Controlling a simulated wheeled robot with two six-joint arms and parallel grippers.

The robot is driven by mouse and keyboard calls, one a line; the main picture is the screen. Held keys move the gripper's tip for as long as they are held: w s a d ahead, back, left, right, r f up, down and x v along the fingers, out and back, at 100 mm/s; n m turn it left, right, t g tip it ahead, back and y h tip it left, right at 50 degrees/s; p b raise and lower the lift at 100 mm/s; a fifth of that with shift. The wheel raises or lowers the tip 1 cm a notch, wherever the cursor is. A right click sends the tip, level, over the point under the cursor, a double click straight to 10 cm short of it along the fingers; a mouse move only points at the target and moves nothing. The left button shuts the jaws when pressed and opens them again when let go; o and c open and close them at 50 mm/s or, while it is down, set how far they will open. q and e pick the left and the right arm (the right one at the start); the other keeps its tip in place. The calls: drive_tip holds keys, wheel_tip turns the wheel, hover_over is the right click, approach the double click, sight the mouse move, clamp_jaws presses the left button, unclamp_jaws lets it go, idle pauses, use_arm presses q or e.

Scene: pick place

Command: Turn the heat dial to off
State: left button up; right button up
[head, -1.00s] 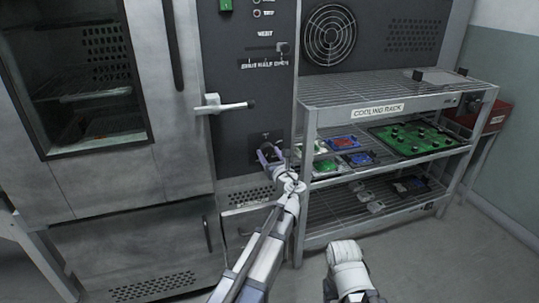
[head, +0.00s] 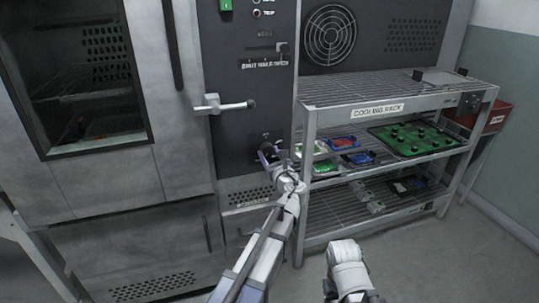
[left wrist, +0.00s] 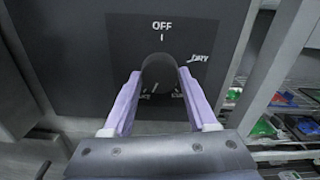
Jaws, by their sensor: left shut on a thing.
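The heat dial is a dark rounded knob (left wrist: 160,72) on a black plate in the left wrist view. The plate reads OFF (left wrist: 162,26) at the top, DRY (left wrist: 200,57) to the right and smaller words below. My left gripper (left wrist: 158,84) is shut on the dial, one pale purple finger on each side. In the head view my left gripper (head: 269,154) is at the dial, low on the dark control panel, and mostly covers it. I cannot tell which mark the dial points to. My right gripper is not in view.
A white lever handle (head: 222,106) sticks out above the dial. A slider (head: 281,49) is higher on the panel. The cooling rack (head: 380,92) stands close on the right with circuit boards on its shelves. The oven door (head: 172,165) is on the left.

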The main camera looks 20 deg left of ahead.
use_arm(q)
drive_tip(key=n, duration=0.5)
drive_tip(key=shift+n, duration=0.3)
drive_tip(key=n, duration=0.5)
drive_tip(key=shift+r, duration=0.1)
drive_tip(key=n, duration=1.5)
drive_tip(key=shift+r+n, duration=0.1)
drive_tip(key=shift+n, duration=0.3)
drive_tip(key=n, duration=0.4)
drive_tip(key=shift+n, duration=0.3)
drive_tip(key=n, duration=0.4)
drive_tip(key=shift+s+n, duration=0.1)
drive_tip(key=shift+n, duration=0.2)
drive_tip(key=n, duration=0.4)
drive_tip(key=shift+n, duration=0.3)
